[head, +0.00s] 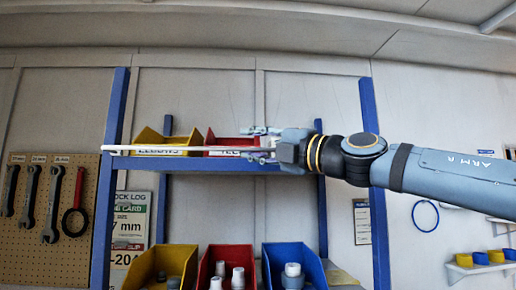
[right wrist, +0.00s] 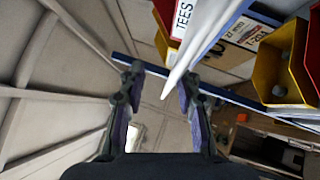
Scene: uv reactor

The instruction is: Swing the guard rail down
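The guard rail (head: 170,148) is a thin white bar. In the head view it runs nearly level from the left blue post across the front of the upper shelf bins to my right gripper (head: 262,145). The right gripper's fingers are apart, one above and one below the bar's right end. In the right wrist view the rail (right wrist: 205,40) comes in from the top, and its end lies between the two open fingers (right wrist: 160,82), with a gap visible on the left side. Contact with the right finger cannot be told. My left gripper is not in view.
A blue-post rack (head: 109,180) holds a yellow bin (head: 150,138) and a red bin (head: 215,137) on its upper shelf. Yellow, red and blue bins (head: 292,255) with pipe fittings stand below. A pegboard with wrenches (head: 53,204) is at left.

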